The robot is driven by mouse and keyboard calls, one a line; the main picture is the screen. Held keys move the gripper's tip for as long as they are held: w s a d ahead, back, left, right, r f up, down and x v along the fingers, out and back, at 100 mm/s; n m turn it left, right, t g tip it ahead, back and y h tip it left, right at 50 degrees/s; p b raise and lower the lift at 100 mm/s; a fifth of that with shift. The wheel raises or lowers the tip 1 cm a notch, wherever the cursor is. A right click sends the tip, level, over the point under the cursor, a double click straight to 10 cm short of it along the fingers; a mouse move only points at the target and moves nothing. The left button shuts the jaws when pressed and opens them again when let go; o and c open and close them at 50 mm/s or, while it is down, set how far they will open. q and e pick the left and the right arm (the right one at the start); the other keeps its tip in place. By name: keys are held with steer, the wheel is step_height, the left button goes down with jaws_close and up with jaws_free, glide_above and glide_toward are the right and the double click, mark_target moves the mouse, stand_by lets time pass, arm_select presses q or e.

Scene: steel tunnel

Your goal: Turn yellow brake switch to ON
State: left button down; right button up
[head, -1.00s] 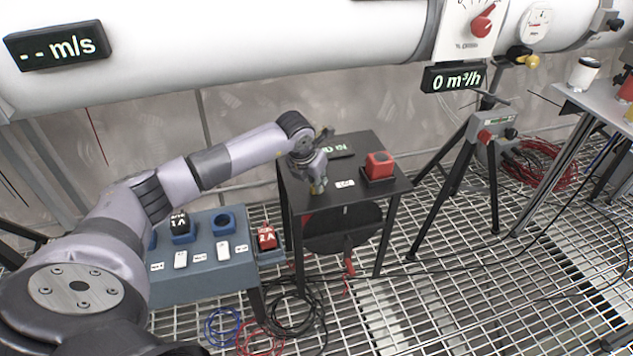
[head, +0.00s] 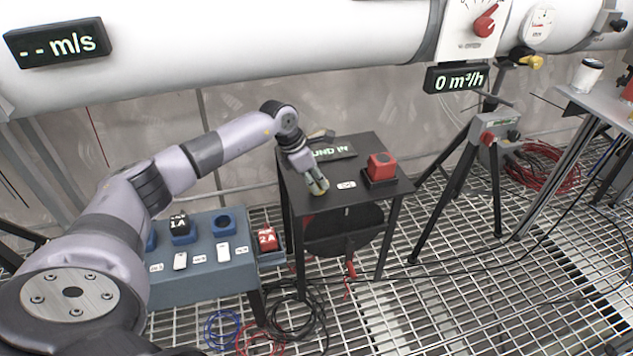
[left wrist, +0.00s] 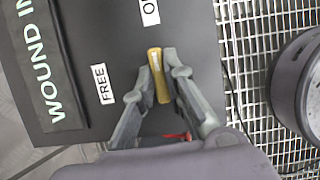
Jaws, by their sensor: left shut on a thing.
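The yellow brake switch (left wrist: 158,72) is a narrow yellow bar on the black table top (left wrist: 200,50). In the left wrist view its long axis runs nearly up and down, and its upper end points roughly toward a white label starting with "O" (left wrist: 150,12), cut off by the frame. A "FREE" label (left wrist: 103,84) lies to its left. My left gripper (left wrist: 160,72) is shut on the switch, one finger on each side. In the head view my left gripper (head: 318,187) is at the table's front left, tilted, and mostly hides the switch. My right gripper is out of view.
A "WOUND IN" display (head: 332,152) and a red block on a black base (head: 381,163) are on the same table. A blue-grey box with sockets (head: 205,262) stands to the left, a tripod (head: 455,180) to the right. Cables (head: 295,310) lie on the grating.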

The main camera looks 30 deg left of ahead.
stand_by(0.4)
arm_select(q)
steer(key=c, duration=1.6)
jaws_free()
steer(key=shift+c, duration=0.2)
steer(key=v, duration=0.7)
steer(key=shift+a+r, duration=0.15)
steer(key=shift+r, duration=0.1)
